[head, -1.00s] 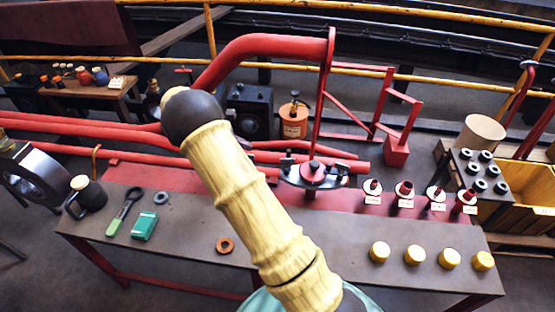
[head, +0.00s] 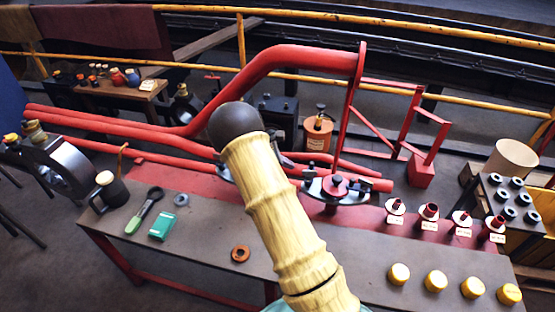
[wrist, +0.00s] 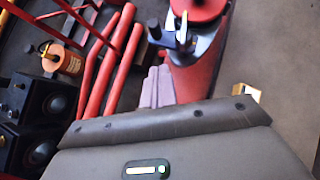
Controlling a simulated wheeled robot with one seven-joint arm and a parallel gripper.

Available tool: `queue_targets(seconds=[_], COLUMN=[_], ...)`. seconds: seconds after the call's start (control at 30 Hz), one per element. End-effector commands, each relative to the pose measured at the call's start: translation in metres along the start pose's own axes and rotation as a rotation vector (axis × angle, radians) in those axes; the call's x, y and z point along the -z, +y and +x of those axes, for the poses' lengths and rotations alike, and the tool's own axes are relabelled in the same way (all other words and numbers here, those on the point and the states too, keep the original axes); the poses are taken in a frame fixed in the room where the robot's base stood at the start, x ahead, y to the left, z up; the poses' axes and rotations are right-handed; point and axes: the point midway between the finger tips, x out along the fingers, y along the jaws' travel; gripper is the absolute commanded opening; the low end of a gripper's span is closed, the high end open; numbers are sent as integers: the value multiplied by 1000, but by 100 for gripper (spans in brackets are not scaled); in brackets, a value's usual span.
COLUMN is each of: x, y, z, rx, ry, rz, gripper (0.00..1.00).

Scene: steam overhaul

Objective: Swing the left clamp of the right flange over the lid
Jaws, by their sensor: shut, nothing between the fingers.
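The right flange (head: 322,195) stands on the red strip of the bench, a dark plate with a red round lid (head: 338,184) on it. Its left clamp (head: 309,174) is a small dark piece at the plate's left side; whether it lies over the lid is too small to tell. A right clamp (head: 357,187) sits at the other side. The wrist view shows the red lid (wrist: 205,6) at the top and a dark clamp with a handle (wrist: 155,29) beside it. My gripper (wrist: 156,86) is shut and empty, its grey fingers pointing toward the flange, apart from the clamp.
A tall red pipe bend (head: 300,58) and an orange can (head: 318,132) stand behind. Several labelled red fittings (head: 430,212) and yellow caps (head: 435,281) are to the right. My arm hides part of the bench.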

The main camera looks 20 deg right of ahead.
Motion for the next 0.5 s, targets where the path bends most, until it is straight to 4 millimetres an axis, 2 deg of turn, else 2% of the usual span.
queue_targets(seconds=[0.07,0.2,0.5], x=[1,-17,-28], y=[-1,0,0], z=[17,31,42], rx=[4,2,1], ry=[-1,0,0], rz=[0,3,1], gripper=[0,0,0])
